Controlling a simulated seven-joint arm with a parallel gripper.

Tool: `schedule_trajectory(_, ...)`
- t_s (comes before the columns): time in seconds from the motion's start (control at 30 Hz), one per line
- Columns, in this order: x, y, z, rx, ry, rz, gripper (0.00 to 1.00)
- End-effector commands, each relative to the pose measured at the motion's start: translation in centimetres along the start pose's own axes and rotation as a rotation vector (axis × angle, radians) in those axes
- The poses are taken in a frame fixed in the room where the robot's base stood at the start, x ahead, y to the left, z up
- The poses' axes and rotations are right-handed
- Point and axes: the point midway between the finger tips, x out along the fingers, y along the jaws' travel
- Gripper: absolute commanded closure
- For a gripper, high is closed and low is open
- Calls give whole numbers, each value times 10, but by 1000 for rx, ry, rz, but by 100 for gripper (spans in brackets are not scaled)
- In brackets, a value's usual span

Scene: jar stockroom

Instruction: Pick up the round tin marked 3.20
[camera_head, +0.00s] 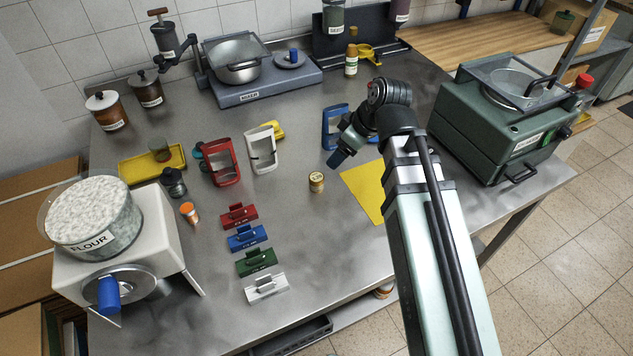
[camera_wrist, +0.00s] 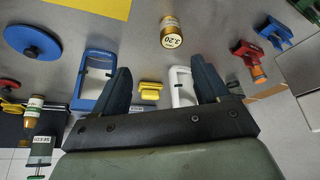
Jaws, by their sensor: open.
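The round tin (camera_head: 316,182) is small and gold with a pale lid, and stands on the steel table left of the yellow mat. In the wrist view the tin (camera_wrist: 171,32) shows the mark 3.20 on its label, beyond the fingertips at the top middle. My gripper (camera_head: 337,160) is a little above and to the right of the tin in the head view, partly hidden by my wrist.
A yellow mat (camera_head: 359,190) lies right of the tin. Blue (camera_head: 331,138), white (camera_head: 262,165) and red (camera_head: 212,176) holders stand behind and to the left. Red, blue, green and white labelled blocks (camera_head: 257,260) line the front left. The table directly around the tin is clear.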

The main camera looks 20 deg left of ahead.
Motion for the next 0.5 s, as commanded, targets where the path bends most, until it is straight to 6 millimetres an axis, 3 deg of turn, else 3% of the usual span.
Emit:
schedule_trajectory(0.27,14,-15,-9,-22,-19,-27,26)
schedule_trajectory(0.5,43,-16,-8,-21,-19,-27,26)
